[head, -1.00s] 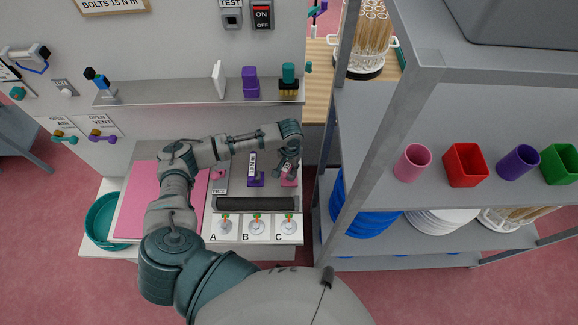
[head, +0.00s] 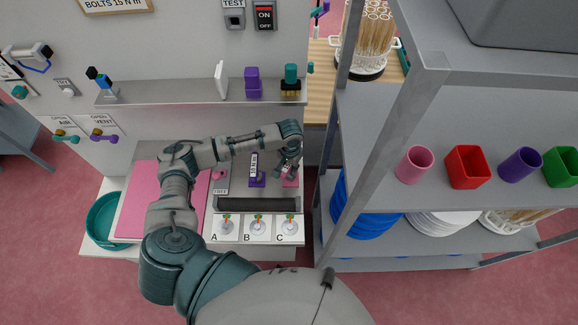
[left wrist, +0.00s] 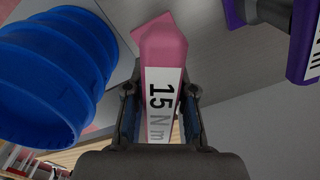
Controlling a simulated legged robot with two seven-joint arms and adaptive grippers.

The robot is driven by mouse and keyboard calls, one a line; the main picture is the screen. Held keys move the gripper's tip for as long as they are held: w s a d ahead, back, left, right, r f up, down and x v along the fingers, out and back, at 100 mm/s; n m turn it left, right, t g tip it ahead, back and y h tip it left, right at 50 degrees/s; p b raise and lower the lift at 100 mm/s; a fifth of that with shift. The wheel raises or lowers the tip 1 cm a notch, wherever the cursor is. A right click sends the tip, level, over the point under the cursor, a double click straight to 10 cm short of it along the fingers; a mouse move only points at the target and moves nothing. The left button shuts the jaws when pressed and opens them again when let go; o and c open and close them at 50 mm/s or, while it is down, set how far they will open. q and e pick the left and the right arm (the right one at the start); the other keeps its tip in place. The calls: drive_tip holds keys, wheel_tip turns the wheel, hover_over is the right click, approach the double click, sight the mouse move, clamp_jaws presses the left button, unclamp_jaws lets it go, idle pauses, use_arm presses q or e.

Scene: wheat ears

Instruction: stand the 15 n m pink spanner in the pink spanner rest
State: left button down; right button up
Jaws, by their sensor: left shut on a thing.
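The pink spanner (left wrist: 162,45) has a white label reading 15 N m and lies between the two fingers of my left gripper (left wrist: 160,118) in the left wrist view. The left gripper is shut on it. In the head view the left gripper (head: 287,166) is at the right end of the bench panel. A pink patch (head: 290,182) shows just below the gripper. I cannot tell whether it is the spanner or the pink spanner rest, or whether the two touch. My right gripper is not in view.
A purple spanner (head: 254,165) stands in a purple rest (head: 257,182) just left of the gripper. A dark trough (head: 256,204) lies in front.

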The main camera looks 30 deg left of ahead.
use_arm(q)
drive_tip(key=shift+d, duration=0.25)
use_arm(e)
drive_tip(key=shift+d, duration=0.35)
use_arm(q)
drive_tip(key=shift+a, duration=0.1)
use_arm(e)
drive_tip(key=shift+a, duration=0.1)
